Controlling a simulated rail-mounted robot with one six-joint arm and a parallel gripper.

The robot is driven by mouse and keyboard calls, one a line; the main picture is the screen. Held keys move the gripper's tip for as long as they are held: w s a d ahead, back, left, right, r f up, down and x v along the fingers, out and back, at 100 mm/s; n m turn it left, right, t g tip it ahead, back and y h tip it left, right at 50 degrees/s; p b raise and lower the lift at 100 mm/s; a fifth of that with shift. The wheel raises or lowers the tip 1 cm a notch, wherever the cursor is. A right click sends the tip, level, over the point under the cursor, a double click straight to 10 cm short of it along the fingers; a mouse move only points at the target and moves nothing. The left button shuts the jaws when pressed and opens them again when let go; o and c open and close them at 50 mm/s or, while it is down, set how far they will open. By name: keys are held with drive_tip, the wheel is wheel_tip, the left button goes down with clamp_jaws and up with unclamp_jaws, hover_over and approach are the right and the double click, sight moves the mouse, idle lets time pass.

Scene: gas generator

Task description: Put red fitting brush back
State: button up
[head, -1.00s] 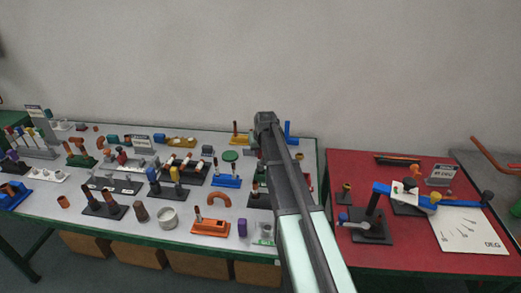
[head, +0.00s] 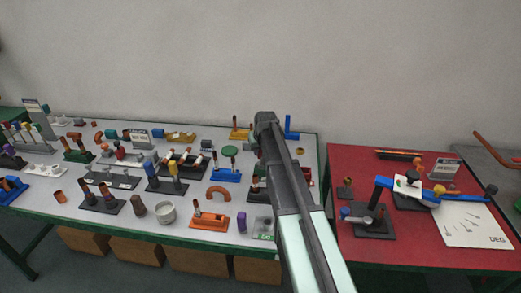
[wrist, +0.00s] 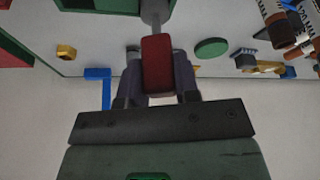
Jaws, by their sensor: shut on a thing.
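A red fitting brush handle (wrist: 157,68) sits between the two dark fingers of my gripper (wrist: 157,62) in the wrist view. The fingers are shut on it. A grey metal shaft (wrist: 155,12) runs from the handle to the top edge of that view, where its end is cut off. In the head view my arm covers the gripper and the brush, above the right end of the grey table (head: 135,221). The place where the brush belongs cannot be made out for sure.
Several tool stands crowd the grey table, among them an orange stand (head: 210,222) and a blue stand (head: 226,176). A blue bracket (head: 291,128) stands at the back right. A red table (head: 345,158) with more fixtures is to the right. A wall (head: 400,70) rises behind.

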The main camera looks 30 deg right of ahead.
drive_tip(key=shift+f+b, duration=0.65)
drive_tip(key=shift+f, duration=0.05)
drive_tip(key=shift+f, duration=0.15)
drive_tip(key=o, duration=0.9)
drive_tip(key=p+v, duration=0.9)
drive_tip(key=v, duration=0.2)
drive_tip(key=shift+p, duration=0.4)
drive_tip(key=shift+a, duration=0.1)
